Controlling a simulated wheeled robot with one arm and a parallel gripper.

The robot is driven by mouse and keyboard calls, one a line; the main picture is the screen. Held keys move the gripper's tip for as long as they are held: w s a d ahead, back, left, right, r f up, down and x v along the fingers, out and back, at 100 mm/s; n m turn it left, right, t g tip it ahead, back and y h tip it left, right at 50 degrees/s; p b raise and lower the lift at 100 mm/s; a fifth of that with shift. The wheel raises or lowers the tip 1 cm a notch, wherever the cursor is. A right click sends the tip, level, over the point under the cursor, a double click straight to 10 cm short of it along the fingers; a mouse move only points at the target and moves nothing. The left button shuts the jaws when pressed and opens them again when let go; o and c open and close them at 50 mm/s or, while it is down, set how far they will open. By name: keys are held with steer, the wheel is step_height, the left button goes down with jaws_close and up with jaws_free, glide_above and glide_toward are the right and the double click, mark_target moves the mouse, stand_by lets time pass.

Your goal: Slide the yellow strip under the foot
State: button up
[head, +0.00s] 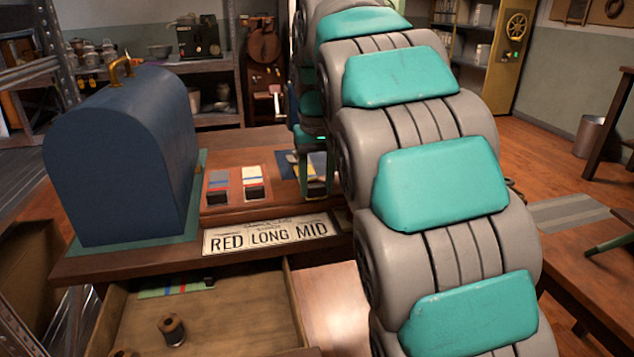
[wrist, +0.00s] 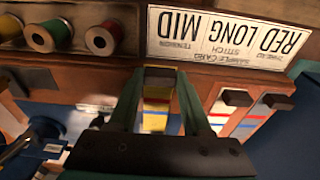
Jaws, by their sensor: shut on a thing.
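My gripper (wrist: 160,78) points down at the wooden panel, its two green fingers on either side of a dark-topped block (wrist: 160,77). It is shut on that block. A yellow banded strip (wrist: 156,105) shows between the fingers, running away from the block. In the head view a patch of yellow (head: 300,171) shows beside my gripper (head: 316,178), partly hidden by it. I cannot make out a separate foot or tell whether the strip lies under anything.
Two similar dark blocks with striped strips (wrist: 237,97) (wrist: 280,102) sit beside it. A card (head: 268,234) reads RED LONG MID. A blue domed case (head: 120,160) stands at left. An open drawer (head: 240,310) holds spools. Thread spools (wrist: 102,40) also show in the wrist view.

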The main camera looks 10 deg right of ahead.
steer(key=shift+w+p, duration=0.4)
steer(key=shift+w, duration=0.65)
steer(key=shift+w, duration=0.2)
steer(key=shift+w+p, duration=0.6)
steer(key=shift+w, duration=0.55)
steer(key=shift+w+f, duration=0.15)
steer(key=o, duration=1.1)
steer(key=shift+o, duration=0.2)
